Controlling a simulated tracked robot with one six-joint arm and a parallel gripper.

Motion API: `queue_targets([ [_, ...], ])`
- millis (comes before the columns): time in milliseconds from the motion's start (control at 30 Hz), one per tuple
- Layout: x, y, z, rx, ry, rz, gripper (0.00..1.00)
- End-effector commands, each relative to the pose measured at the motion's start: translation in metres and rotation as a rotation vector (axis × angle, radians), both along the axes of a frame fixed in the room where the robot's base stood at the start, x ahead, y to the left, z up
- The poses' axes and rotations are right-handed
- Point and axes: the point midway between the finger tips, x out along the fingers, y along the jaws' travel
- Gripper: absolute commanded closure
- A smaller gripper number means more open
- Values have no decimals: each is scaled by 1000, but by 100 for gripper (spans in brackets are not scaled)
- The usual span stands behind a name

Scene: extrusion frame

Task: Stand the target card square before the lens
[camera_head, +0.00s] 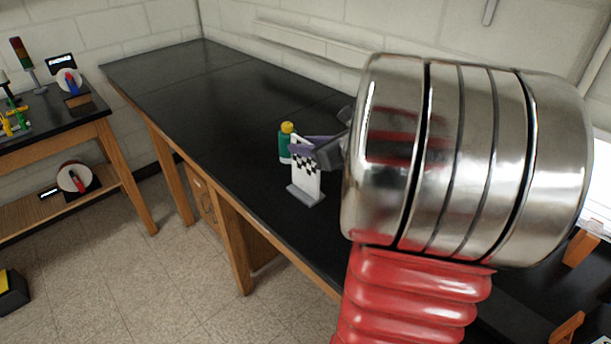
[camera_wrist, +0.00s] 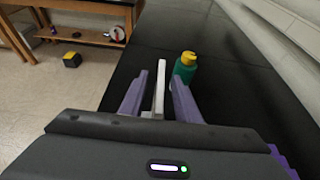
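The target card (camera_head: 305,181) is a white upright plate with a black-and-white checker pattern on a grey foot. It appears to stand on the black bench near its front edge. In the wrist view the card (camera_wrist: 159,88) shows edge-on as a pale strip between my purple fingers. My gripper (camera_wrist: 160,80) is open, with one finger on each side of the card and a gap visible on both sides. I cannot make out a lens.
A green bottle with a yellow cap (camera_head: 286,143) stands close behind the card; in the wrist view the bottle (camera_wrist: 186,68) is just beyond the right finger. The black bench (camera_head: 190,90) is clear toward the far left. A wall (camera_head: 290,35) runs behind it.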

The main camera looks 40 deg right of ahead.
Motion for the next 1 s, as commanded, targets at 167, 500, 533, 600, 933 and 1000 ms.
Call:
queue_targets([
  [167,0,0,0,0,0,0,70],
  [500,0,0,0,0,0,0,87],
  [533,0,0,0,0,0,0,89],
  [600,0,0,0,0,0,0,94],
  [933,0,0,0,0,0,1,100],
  [1000,0,0,0,0,0,1,100],
])
